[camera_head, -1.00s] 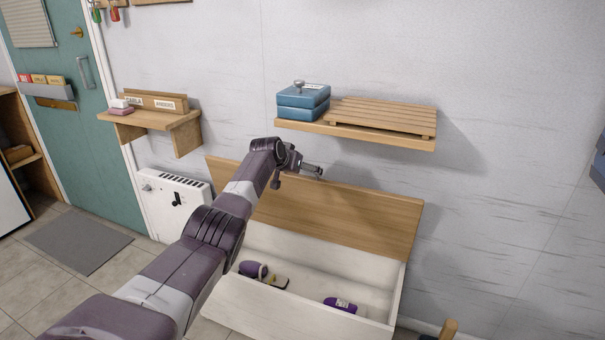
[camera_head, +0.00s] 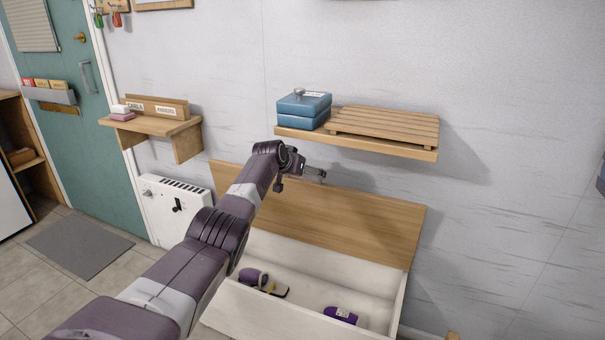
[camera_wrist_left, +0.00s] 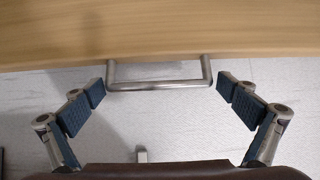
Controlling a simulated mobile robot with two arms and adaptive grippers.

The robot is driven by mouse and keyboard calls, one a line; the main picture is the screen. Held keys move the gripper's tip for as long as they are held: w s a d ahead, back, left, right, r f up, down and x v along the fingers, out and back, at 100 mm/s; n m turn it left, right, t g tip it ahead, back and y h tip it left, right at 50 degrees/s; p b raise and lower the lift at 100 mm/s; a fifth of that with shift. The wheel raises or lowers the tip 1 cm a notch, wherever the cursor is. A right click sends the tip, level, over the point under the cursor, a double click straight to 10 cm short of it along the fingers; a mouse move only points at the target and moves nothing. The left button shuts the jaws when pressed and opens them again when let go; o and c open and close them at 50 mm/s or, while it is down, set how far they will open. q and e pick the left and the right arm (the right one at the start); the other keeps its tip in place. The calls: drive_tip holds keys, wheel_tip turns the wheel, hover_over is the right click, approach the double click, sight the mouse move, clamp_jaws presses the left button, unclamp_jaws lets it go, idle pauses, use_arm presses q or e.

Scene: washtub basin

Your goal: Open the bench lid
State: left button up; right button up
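The bench lid (camera_head: 345,222) is a wooden panel that stands raised at the back of the white bench box (camera_head: 262,318), leaning toward the wall. The box's inside is exposed. In the left wrist view the lid's wooden edge (camera_wrist_left: 150,30) crosses the top, with a metal bar handle (camera_wrist_left: 158,85) below it. My left gripper (camera_wrist_left: 160,92) is open, its two fingers spread to either side of the handle and apart from it. In the head view my left gripper (camera_head: 314,172) is at the lid's upper edge. My right gripper is not in view.
Purple items (camera_head: 341,315) lie inside the box. A wall shelf (camera_head: 356,143) with blue boxes (camera_head: 303,108) and a slatted rack (camera_head: 384,126) hangs just above the lid. A white heater (camera_head: 174,208) and small shelf (camera_head: 158,127) are at left.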

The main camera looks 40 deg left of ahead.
use_arm(q)
drive_tip(key=shift+s, duration=0.1)
drive_tip(key=v, duration=1.2)
drive_tip(key=shift+f, duration=0.1)
idle(0.6)
